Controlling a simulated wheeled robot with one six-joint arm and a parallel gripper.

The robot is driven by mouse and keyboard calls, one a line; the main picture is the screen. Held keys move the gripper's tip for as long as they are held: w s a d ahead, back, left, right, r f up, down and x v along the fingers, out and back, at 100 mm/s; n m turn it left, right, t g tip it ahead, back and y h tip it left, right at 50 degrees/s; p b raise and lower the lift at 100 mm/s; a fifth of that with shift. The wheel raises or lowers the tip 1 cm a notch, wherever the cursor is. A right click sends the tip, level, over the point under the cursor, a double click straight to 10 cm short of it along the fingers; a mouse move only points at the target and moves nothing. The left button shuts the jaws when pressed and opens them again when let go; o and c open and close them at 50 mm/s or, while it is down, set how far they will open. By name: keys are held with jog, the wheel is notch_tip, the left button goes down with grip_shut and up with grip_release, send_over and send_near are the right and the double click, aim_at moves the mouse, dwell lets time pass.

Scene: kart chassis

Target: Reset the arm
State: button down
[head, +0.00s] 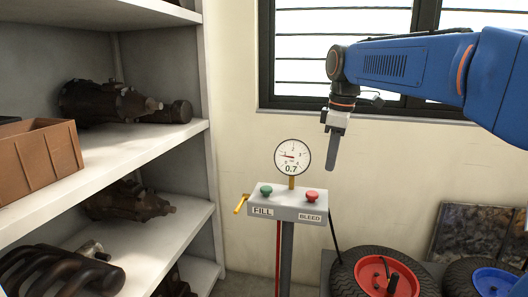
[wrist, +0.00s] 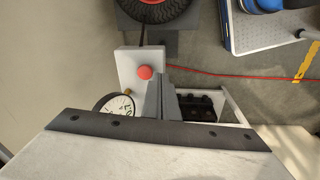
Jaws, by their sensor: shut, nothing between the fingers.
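My gripper (head: 334,150) hangs from my blue arm in the upper right of the head view, fingers pointing down. It is shut and empty, above and to the right of the inflation stand (head: 288,207). In the wrist view my gripper's fingers (wrist: 168,97) show as a narrow grey pair beside the stand's red button (wrist: 145,72). The stand carries a green FILL button (head: 266,190), a red BLEED button (head: 312,195) and a round gauge (head: 292,156) reading 0.7. The fingers are apart from the stand in the head view.
A white shelf unit (head: 170,133) with dark engine parts and a brown crate (head: 38,160) fills the left. A wheel with a red rim (head: 372,272) and one with a blue rim (head: 492,281) stand low at right. A window (head: 300,50) is behind my arm.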

jog(key=s+d+f+m+t, duration=0.1)
jog(key=s+d+f+m, duration=0.1)
jog(key=s+f+m, duration=0.4)
jog(key=s+d+f+m+t, duration=0.2)
jog(key=s+f+m, duration=0.4)
jog(key=s+f, duration=0.9)
jog(key=s+d, duration=0.1)
jog(key=s, duration=0.5)
jog(key=shift+s+d+m, duration=0.15)
jog(key=shift+s+m, duration=0.05)
jog(key=shift+m, duration=0.1)
dwell(0.4)
